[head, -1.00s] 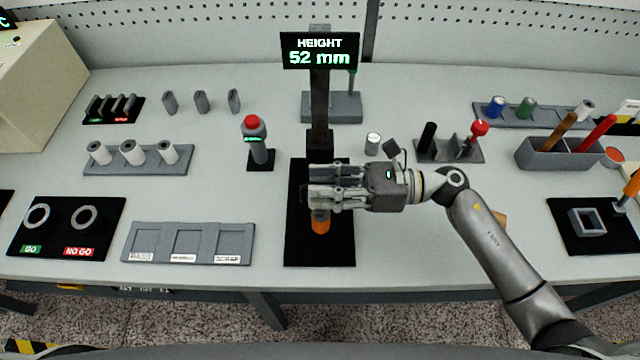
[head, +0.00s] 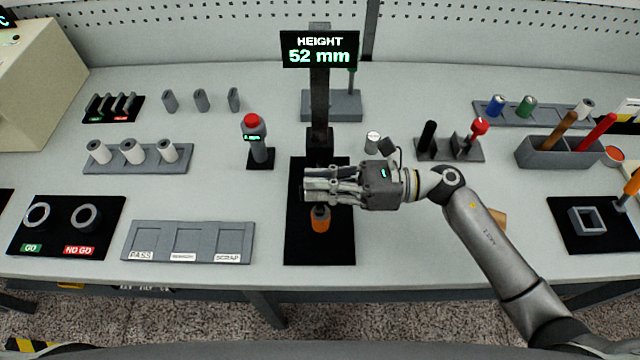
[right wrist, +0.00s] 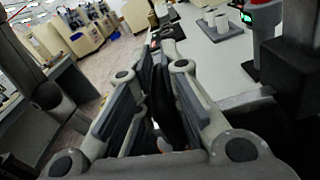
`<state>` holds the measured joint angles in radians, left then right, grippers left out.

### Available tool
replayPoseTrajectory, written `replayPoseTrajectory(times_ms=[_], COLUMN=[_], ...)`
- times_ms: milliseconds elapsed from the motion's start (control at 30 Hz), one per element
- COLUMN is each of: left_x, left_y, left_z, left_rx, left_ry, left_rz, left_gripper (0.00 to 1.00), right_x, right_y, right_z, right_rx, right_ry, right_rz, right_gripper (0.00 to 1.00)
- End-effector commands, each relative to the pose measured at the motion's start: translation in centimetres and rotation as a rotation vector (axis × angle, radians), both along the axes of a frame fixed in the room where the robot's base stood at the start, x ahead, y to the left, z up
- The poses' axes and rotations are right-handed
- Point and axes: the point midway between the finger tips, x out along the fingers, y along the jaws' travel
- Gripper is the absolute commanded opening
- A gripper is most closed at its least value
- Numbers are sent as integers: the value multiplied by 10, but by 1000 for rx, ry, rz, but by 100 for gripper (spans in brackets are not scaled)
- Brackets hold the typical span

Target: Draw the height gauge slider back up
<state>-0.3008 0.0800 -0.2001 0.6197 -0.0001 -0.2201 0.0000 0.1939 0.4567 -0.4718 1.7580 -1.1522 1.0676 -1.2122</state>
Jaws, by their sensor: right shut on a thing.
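The height gauge has a dark upright post (head: 320,95) with a display (head: 319,50) that reads 52 mm. Its black slider (head: 320,145) sits low on the post, partly hidden behind my right gripper. My right gripper (head: 318,186) reaches in from the right, in front of the post, and is shut. In the right wrist view, a dark piece (right wrist: 163,95) lies between its fingers, which looks like part of the slider. An orange and dark workpiece (head: 320,220) stands on the black base (head: 335,250) just below the fingers. My left gripper is not in view.
A red-topped device (head: 252,135) stands left of the gauge. A small light cylinder (head: 373,142) and a grey stand (head: 450,150) are close behind my right gripper. A grey sorting tray (head: 188,242) lies at front left.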

Motion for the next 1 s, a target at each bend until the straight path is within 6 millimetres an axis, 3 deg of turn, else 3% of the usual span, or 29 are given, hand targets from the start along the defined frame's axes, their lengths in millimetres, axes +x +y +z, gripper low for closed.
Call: replayPoseTrajectory(times_ms=[1000], left_x=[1], left_y=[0], left_z=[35], left_rx=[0], left_ry=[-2], left_rz=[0], left_gripper=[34], right_x=[1], right_y=[0], right_z=[66], right_rx=[5], right_ry=[-4], right_rz=[-3], right_gripper=[0])
